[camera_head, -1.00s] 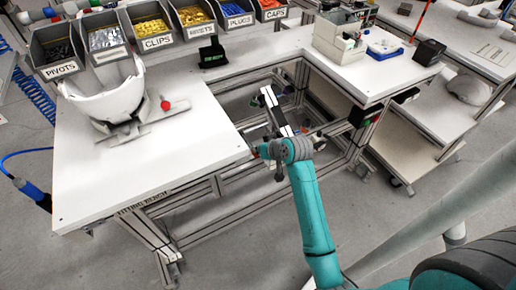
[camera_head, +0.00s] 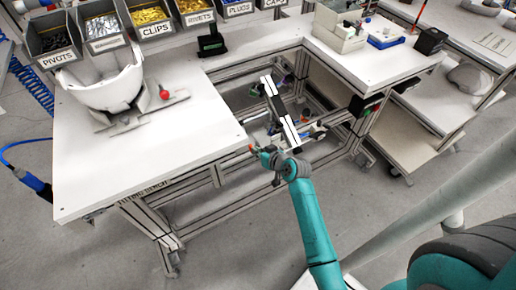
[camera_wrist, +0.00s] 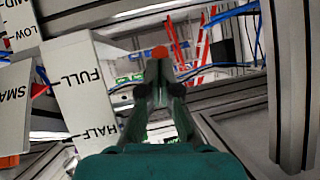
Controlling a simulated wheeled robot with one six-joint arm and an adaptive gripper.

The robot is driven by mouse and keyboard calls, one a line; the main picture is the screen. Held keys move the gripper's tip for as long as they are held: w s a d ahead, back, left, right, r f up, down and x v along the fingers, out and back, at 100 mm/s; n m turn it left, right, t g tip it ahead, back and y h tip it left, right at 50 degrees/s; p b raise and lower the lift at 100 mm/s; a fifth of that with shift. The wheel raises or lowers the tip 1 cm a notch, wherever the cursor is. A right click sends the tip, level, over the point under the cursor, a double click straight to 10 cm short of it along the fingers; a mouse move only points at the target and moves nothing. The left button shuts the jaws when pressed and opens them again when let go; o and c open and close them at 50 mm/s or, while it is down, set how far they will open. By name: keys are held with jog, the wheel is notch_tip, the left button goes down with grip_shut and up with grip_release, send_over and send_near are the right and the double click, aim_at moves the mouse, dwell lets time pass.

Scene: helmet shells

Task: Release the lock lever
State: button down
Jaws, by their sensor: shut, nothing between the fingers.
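A red ball knob (camera_head: 164,94) stands on the flat grey fixture (camera_head: 120,126) on the white bench; I take it for the lock lever's end. The knob is not identifiable in the wrist view.
Labelled bins (camera_head: 105,32) line the bench's back. A black stand (camera_head: 211,42) is at the back right. An open metal frame lies right of the bench top (camera_head: 190,150). The wrist view shows a panel marked FULL and HALF (camera_wrist: 80,90). The front bench surface is clear.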

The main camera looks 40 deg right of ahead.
jog(key=shift+w+f, duration=0.2)
jog(key=shift+f, duration=0.45)
